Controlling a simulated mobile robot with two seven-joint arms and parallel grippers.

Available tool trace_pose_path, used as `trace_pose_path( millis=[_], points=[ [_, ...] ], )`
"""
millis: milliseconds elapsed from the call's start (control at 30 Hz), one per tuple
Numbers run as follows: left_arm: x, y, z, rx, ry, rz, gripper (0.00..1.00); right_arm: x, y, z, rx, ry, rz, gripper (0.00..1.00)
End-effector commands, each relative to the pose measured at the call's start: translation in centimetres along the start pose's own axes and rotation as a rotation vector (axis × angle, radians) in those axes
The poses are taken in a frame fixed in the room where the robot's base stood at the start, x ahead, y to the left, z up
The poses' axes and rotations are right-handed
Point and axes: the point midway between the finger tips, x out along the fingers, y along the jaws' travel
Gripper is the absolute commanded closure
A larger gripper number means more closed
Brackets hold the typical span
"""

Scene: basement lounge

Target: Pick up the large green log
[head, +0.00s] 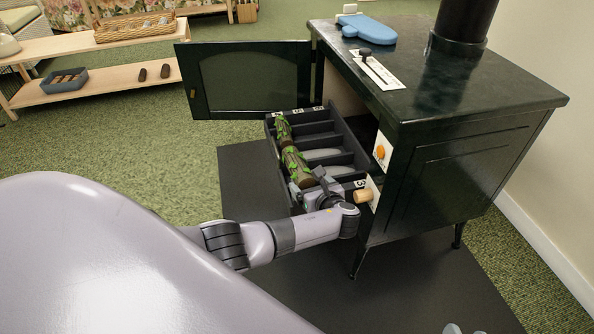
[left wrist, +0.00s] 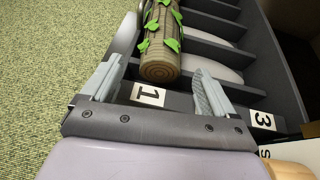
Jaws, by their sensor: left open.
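The large green log (head: 296,167), brown with green leaf shapes, lies in the left slot of a dark slotted tray (head: 272,150) pulled out of the stove. A thinner green log (head: 283,128) lies behind it in the same row. My left gripper (head: 318,186) is at the near end of the large log. In the left wrist view my left gripper (left wrist: 157,70) is open, its fingers either side of the log's near end (left wrist: 160,68), with nothing held. Small grey tips at the head view's bottom edge may be my right gripper (head: 465,330); its state is unclear.
The dark green stove (head: 470,110) stands right, its door (head: 255,80) swung open to the left. Labels 1 (left wrist: 148,95) and 3 (left wrist: 263,121) mark the tray's front. A wooden knob (head: 362,196) is close to my left wrist. A blue mitt (head: 368,29) lies on top.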

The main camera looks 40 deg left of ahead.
Motion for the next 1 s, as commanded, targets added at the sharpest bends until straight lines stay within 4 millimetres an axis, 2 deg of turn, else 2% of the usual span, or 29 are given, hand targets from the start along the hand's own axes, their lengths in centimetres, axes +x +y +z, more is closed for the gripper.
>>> trace_pose_path(
  millis=[267, 533, 833, 1000],
  points=[
    [2.0, -0.1, -0.5, -0.003, 0.002, 0.0, 0.12, 1.0, -0.7, 0.5, 0.047, 0.02, -0.053, 0.57],
    [5.1, -0.2, -0.6, -0.004, 0.001, 0.0, 0.12, 0.1, 0.6, 0.8, -0.06, 0.085, 0.0, 0.57],
    [5.4, -0.2, -0.3, -0.004, 0.004, -0.002, 0.12, -0.2, 0.7, 0.4, -0.079, 0.097, 0.01, 0.57],
    [5.4, -0.2, -0.3, -0.004, 0.003, -0.002, 0.68, -0.2, 0.7, 0.4, -0.078, 0.096, 0.01, 0.57]
  ],
)
